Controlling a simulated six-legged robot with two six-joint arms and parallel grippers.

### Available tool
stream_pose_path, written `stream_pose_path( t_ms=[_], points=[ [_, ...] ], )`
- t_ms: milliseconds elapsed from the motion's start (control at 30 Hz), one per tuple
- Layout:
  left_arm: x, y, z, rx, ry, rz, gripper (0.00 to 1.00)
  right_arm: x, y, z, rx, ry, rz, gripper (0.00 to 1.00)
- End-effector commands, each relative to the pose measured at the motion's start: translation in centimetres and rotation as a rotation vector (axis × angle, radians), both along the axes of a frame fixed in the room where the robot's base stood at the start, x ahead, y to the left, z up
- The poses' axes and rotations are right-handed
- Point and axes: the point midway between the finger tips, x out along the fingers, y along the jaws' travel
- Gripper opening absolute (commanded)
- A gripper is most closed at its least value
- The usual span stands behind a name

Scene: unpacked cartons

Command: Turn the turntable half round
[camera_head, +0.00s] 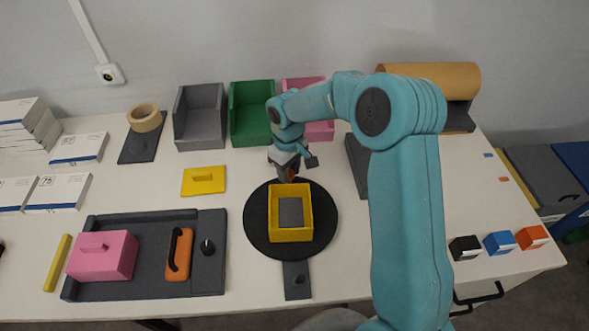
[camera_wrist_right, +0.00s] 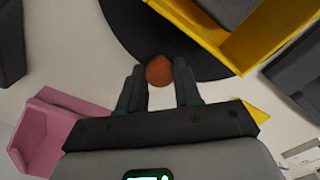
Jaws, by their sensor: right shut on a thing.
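The turntable (camera_head: 257,218) is a round black disc on the white table, in the middle of the head view. A yellow open box (camera_head: 291,235) stands on it with a dark grey piece (camera_head: 291,211) inside. My right gripper (camera_head: 288,173) is at the far edge of the turntable. In the wrist view its two fingers stand either side of a round orange-brown knob (camera_wrist_right: 159,71) at the rim of the disc, and are shut on it. The fingers partly hide the knob in the head view. My left gripper is not in view.
Grey (camera_head: 200,118), green (camera_head: 251,112) and pink (camera_head: 318,128) bins stand behind the turntable. A dark tray (camera_head: 145,288) with a pink block and an orange handled piece lies left. A dark plate with a small knob (camera_head: 297,281) lies in front. A brown roll (camera_head: 440,78) stands back right.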

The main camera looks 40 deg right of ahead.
Motion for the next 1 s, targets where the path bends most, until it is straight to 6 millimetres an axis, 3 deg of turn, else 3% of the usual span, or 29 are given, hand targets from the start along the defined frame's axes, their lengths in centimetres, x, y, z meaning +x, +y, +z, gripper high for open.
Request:
stream_pose_path(
  t_ms=[1000],
  points=[
    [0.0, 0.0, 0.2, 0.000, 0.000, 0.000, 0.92, 1.9, 4.7, 0.0, 0.001, 0.000, 0.509, 0.00]
  ],
)
